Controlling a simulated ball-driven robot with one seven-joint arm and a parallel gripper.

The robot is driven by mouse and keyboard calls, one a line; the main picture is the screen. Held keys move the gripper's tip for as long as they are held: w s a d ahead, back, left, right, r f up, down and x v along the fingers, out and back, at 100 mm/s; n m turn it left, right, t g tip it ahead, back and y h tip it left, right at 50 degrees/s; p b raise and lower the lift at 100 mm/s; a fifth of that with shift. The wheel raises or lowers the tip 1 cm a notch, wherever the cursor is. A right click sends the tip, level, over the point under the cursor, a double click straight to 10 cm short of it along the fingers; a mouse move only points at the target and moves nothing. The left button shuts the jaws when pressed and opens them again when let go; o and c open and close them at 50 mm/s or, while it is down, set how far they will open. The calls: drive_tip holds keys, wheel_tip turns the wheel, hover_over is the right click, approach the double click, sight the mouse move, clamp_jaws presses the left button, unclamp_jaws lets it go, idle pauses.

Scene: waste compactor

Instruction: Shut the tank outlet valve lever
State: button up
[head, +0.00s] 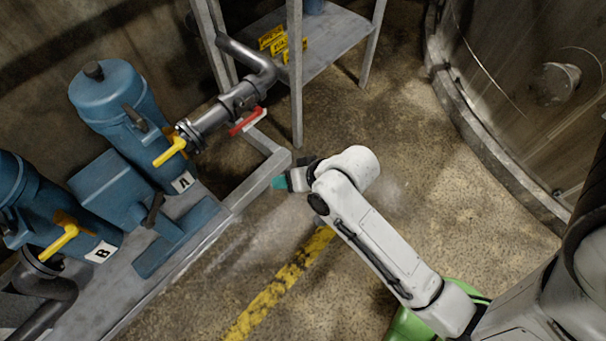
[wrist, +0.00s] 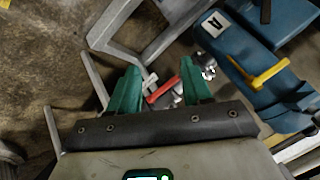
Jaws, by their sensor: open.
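A red valve lever (head: 246,121) sits on the grey pipe (head: 214,117) left of centre in the head view. It lies roughly along the pipe's line. My gripper (head: 279,183) is below and right of the lever, apart from it, with its teal fingers pointing left. In the wrist view my gripper (wrist: 160,68) is open and empty. The red lever (wrist: 163,90) shows in the gap between the fingers, beyond them. Part of the valve is hidden behind the right finger there.
Blue pump A (head: 120,100) and pump B (head: 50,215) carry yellow levers (head: 170,151). A grey frame leg (head: 295,75) stands right of the red lever, with a metal base rail (head: 265,147) below. A large tank (head: 530,90) stands at right. Floor between is open.

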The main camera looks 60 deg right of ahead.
drive_tip(key=shift+s+a+r+n+g+p, duration=0.1)
drive_tip(key=shift+s+r+n+g+p, duration=0.25)
drive_tip(key=shift+s, duration=0.35)
drive_tip(key=shift+s+a+r+n+g+p, duration=0.15)
drive_tip(key=shift+s+r+g+p, duration=0.2)
drive_tip(key=shift+s, duration=0.3)
drive_tip(key=shift+d, duration=0.1)
drive_tip(key=shift+c, duration=0.4)
